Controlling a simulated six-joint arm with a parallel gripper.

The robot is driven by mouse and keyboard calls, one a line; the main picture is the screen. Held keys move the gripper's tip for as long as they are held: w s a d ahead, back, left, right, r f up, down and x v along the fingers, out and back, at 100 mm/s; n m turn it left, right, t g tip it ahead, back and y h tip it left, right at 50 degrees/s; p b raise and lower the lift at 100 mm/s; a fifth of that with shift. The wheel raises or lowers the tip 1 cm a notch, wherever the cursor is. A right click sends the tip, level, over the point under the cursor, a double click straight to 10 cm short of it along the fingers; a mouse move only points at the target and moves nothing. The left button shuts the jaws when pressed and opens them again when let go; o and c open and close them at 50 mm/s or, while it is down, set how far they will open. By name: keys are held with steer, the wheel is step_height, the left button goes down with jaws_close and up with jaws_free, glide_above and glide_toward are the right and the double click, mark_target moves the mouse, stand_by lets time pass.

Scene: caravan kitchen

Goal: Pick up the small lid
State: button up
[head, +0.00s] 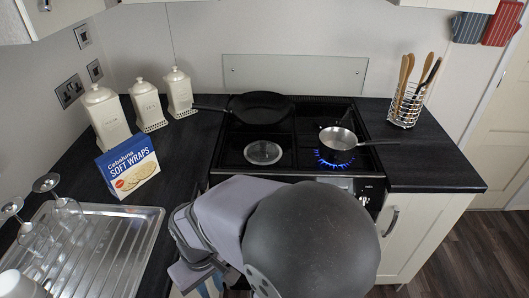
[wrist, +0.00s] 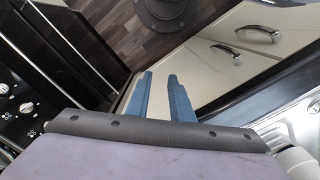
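The small lid (head: 263,152) is round, with a clear glass-like middle and a pale rim. It lies on the front left part of the black hob in the head view. My gripper (wrist: 159,78) shows in the wrist view with two blue fingers apart and nothing between them. In the head view only a little of the blue fingers (head: 210,289) shows at the bottom, below the hob's front edge and well apart from the lid. The lid is not in the wrist view.
A dark frying pan (head: 262,107) stands behind the lid. A saucepan (head: 338,139) stands over a lit blue flame to the right. A soft wraps box (head: 128,168), cream canisters (head: 147,107) and a draining board (head: 110,250) with glasses are left. The right worktop (head: 425,165) has free room.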

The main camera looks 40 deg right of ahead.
mark_target(263, 146)
steer(key=o, duration=0.5)
steer(key=shift+w, duration=0.1)
steer(key=w+d+m+t+h+b, duration=0.15)
steer(key=w+d+t, duration=0.35)
steer(key=w, duration=0.6)
steer(key=w+d+m+t+h+b, duration=0.1)
steer(key=w+d+m+t+b, duration=0.15)
steer(key=w+d, duration=0.6)
steer(key=w+d+m+t+h+b, duration=0.1)
steer(key=d+h+b, duration=0.1)
steer(key=d, duration=0.6)
steer(key=w+d+r+m+t+h+b, duration=0.1)
steer(key=w+d+m+t+h+b, duration=0.1)
steer(key=d, duration=0.6)
steer(key=w+d+m+t+h+b, duration=0.1)
steer(key=d+h+b, duration=0.3)
steer(key=d, duration=0.4)
steer(key=shift+w+d+r+m+t+h, duration=0.15)
steer(key=shift+w+r+m+t+h, duration=0.1)
steer(key=shift+w+m+t+h, duration=0.4)
steer(key=shift+d+r+h, duration=0.2)
steer(key=shift+d+h, duration=0.1)
steer(key=shift+h, duration=0.2)
steer(key=shift+p+x, duration=1.2)
steer(key=shift+x, duration=2.4)
